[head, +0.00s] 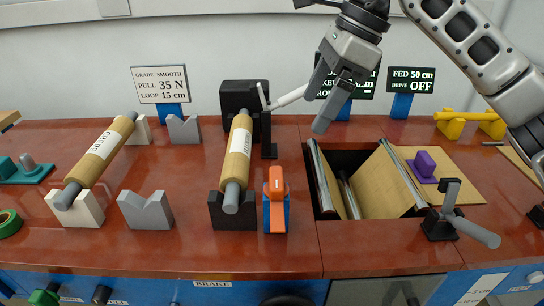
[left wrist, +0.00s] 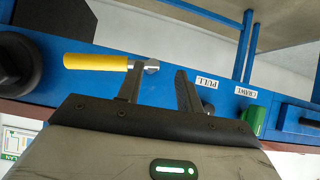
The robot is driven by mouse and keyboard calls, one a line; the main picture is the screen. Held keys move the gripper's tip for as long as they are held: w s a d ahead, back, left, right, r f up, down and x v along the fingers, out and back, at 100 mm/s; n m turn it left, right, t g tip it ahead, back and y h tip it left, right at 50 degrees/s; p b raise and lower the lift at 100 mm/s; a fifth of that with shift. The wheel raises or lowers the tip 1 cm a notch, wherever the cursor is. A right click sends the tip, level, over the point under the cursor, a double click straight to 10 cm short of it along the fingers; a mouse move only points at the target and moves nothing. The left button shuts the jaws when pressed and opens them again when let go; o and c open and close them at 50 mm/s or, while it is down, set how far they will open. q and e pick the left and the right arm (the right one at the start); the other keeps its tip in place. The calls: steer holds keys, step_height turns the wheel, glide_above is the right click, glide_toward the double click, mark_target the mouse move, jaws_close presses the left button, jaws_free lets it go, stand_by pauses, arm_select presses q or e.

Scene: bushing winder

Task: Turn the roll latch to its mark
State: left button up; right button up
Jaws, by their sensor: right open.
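A pale lever (head: 288,97) reaches right from a black post (head: 268,135) behind the middle roll; it looks like the roll latch. Its mark cannot be made out. The middle paper roll (head: 236,160) lies in black supports (head: 232,213). My right gripper (head: 316,113) is open at the lever's right end, its fingers pointing down-left; whether it touches the lever is unclear. My left gripper (left wrist: 158,88) is open and empty in the left wrist view, in front of the blue panel, one finger beside a yellow-handled crank (left wrist: 96,62). It is not in the head view.
An orange-and-blue device (head: 276,200) stands right of the middle roll. Right of it is an open bay with a paper web (head: 369,185). A grey-handled lever (head: 470,229) stands at the bay's front right. Another roll (head: 102,152) lies at left in V-blocks.

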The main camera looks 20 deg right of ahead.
mark_target(278, 177)
steer(key=x, duration=0.5)
steer(key=p+x, duration=0.1)
steer(key=x, duration=0.4)
steer(key=p+x, duration=0.1)
steer(key=x, duration=0.4)
steer(key=shift+s+a+f, duration=0.2)
steer(key=shift+s, duration=0.05)
steer(key=c, duration=1.4)
